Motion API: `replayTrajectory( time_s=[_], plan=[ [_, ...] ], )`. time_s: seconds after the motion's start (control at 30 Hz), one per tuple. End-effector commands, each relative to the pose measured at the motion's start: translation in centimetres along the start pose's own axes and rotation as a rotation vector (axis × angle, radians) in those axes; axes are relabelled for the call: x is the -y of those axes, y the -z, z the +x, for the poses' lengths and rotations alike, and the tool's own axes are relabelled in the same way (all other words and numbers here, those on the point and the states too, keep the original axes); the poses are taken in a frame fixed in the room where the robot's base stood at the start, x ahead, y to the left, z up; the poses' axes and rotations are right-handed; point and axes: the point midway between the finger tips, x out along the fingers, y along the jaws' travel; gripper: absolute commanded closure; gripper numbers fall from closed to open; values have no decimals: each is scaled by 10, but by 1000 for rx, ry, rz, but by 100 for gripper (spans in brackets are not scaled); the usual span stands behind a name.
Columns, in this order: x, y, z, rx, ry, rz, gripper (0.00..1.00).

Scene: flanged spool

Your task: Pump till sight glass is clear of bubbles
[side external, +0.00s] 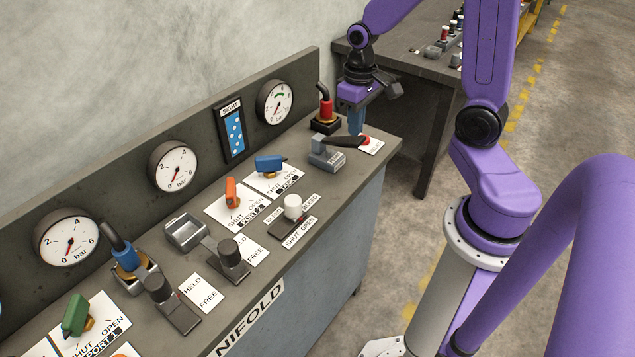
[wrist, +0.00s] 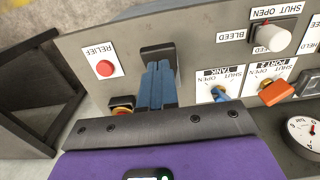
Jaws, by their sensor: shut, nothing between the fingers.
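The sight glass (side external: 235,132) is a blue upright window on the back panel, with several white bubbles showing in it. The pump (side external: 325,155) is a grey block near the right end of the bench, with a black lever (side external: 345,141) reaching right. My gripper (side external: 356,132) is shut and empty, pointing down at the lever's outer end; I cannot tell whether it touches. In the wrist view my gripper's blue fingers (wrist: 158,85) are together over a dark piece (wrist: 158,50), which they partly hide. The sight glass does not show there.
A red relief button (side external: 365,141) sits close to the lever's end. A red fitting with a black handle (side external: 325,108) stands behind the pump. The blue tank valve (side external: 270,164), orange valve (side external: 232,193) and white bleed knob (side external: 293,205) are to the left.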

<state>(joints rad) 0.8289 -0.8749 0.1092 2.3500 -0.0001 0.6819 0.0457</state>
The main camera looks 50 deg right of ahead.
Motion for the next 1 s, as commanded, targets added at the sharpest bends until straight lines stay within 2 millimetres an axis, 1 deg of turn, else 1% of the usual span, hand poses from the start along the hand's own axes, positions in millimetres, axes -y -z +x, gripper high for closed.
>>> replayTrajectory(
  time_s=[1.0],
  plan=[
    [0, 0, 52, 2, 0, 0, 100]
  ],
)
